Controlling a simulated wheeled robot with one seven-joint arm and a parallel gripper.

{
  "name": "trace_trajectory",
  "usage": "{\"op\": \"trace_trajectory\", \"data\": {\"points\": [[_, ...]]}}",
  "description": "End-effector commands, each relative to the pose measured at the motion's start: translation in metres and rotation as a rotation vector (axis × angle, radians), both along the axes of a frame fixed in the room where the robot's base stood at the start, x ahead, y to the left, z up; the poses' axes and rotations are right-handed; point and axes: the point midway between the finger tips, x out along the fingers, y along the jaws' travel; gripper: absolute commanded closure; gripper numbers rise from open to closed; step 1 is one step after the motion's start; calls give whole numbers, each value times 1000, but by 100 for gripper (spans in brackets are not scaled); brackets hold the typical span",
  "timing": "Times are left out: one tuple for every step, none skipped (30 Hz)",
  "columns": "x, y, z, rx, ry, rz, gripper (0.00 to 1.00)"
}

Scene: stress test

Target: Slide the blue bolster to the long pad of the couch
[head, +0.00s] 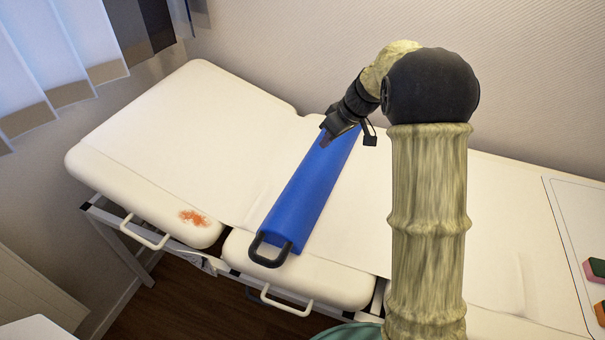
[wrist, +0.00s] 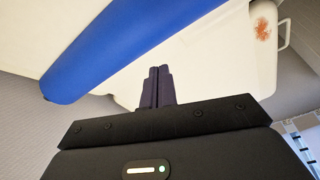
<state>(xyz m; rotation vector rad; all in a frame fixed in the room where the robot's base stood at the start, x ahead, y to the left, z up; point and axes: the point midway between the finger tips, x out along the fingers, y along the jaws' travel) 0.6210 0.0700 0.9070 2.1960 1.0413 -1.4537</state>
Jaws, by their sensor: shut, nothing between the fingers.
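The blue bolster (head: 308,196) lies lengthwise across the white couch (head: 170,130), on the short middle pad (head: 300,280). A black loop handle (head: 270,255) is at its near end. My gripper (head: 325,143) is at the bolster's far part, by its left edge, with its fingers shut and empty. In the wrist view the shut fingertips (wrist: 158,72) point at the white pad, with the bolster (wrist: 115,45) beside them; I cannot tell whether they touch it. The long pad (head: 510,240) extends to the right, partly behind my arm.
A reddish stain (head: 193,218) marks the left pad. White rails (head: 145,233) stick out along the near edge. A tray (head: 565,225) with small coloured blocks (head: 595,270) lies at the far right. A wall runs behind the couch.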

Motion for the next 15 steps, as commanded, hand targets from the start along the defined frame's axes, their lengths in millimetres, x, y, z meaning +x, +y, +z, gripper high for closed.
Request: {"op": "trace_trajectory", "data": {"points": [[16, 7, -26, 18, -29, 53, 100], [24, 11, -33, 29, -51, 89, 100], [34, 17, -41, 45, -78, 137, 100], [41, 21, -46, 55, -100, 171, 100], [48, 24, -50, 66, -120, 203, 100], [56, 29, -55, 78, -148, 243, 100], [61, 32, -58, 85, -166, 269, 100], [65, 35, -60, 92, -183, 293, 100], [69, 38, -62, 99, -201, 318, 100], [71, 40, -62, 104, -212, 332, 100], [73, 41, -62, 107, -221, 344, 100], [75, 42, -61, 109, -228, 354, 100], [75, 43, -61, 110, -231, 359, 100], [75, 43, -60, 111, -232, 362, 100], [75, 43, -59, 111, -233, 363, 100]]}}
